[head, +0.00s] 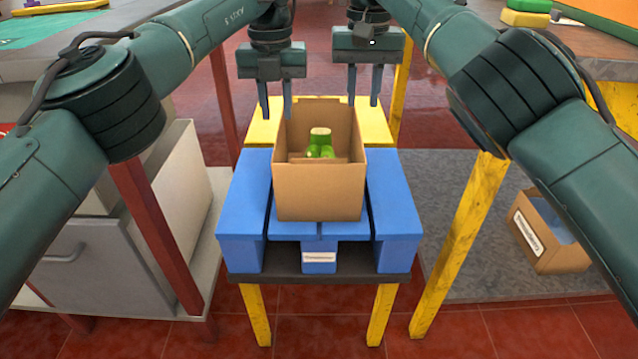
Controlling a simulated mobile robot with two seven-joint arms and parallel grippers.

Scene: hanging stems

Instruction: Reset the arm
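My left gripper (276,108) hangs fingers down behind the left back corner of an open cardboard box (320,192). Its two fingers are apart with nothing seen between them. My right gripper (363,98) hangs fingers down behind and to the right of the box, also with its fingers apart and empty. Both arms reach in from the sides, elbows bent. Whether the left fingers touch the box cannot be told. A green object with a tan top (320,145) stands inside the box; its lower part is hidden by the front wall.
The box stands on a small stand with blue blocks (398,215) and a yellow part (378,122) behind. A grey cabinet (85,265) is at left. Another cardboard box (545,240) lies low at right. Tables with items (600,45) flank the back.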

